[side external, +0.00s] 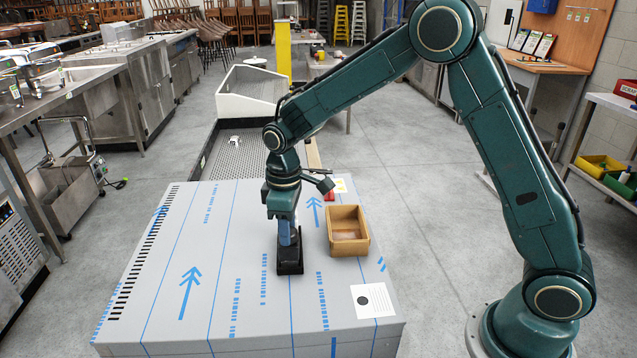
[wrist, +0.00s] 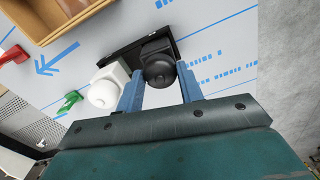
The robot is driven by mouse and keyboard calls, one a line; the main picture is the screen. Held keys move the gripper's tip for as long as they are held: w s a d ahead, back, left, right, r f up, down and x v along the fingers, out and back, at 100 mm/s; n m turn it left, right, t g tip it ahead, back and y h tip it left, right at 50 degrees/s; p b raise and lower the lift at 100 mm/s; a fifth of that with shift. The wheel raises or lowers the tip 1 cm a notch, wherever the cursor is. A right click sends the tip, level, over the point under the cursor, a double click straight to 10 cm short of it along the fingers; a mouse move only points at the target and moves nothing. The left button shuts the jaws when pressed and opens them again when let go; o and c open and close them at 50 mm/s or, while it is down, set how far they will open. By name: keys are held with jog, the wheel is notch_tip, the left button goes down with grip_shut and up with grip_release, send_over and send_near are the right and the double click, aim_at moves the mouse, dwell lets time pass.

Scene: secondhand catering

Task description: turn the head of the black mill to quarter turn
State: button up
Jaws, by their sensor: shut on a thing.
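The black mill (wrist: 158,70) has a rounded dark head and stands on a black holder (wrist: 120,54), beside a white mill (wrist: 104,92). My gripper (wrist: 160,88) has its two blue fingers on either side of the black mill's head, shut on it. In the side external view my gripper (side external: 289,236) points straight down over the black holder (side external: 290,268). There the fingers and wrist hide most of the black mill. I cannot read any turn mark on the head.
An open wooden box (side external: 348,246) stands just right of the holder. A red object (side external: 329,196) lies behind it, and a green one (wrist: 69,102) shows near the white mill. A white printed card (side external: 372,300) lies at front right. The covered table's left side is clear.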

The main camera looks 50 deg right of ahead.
jog(key=shift+m, duration=0.3)
jog(key=o, duration=1)
jog(key=shift+r, duration=0.15)
notch_tip(320, 180, up, 14)
jog(key=shift+f, duration=0.2)
jog(key=shift+s, duration=0.1)
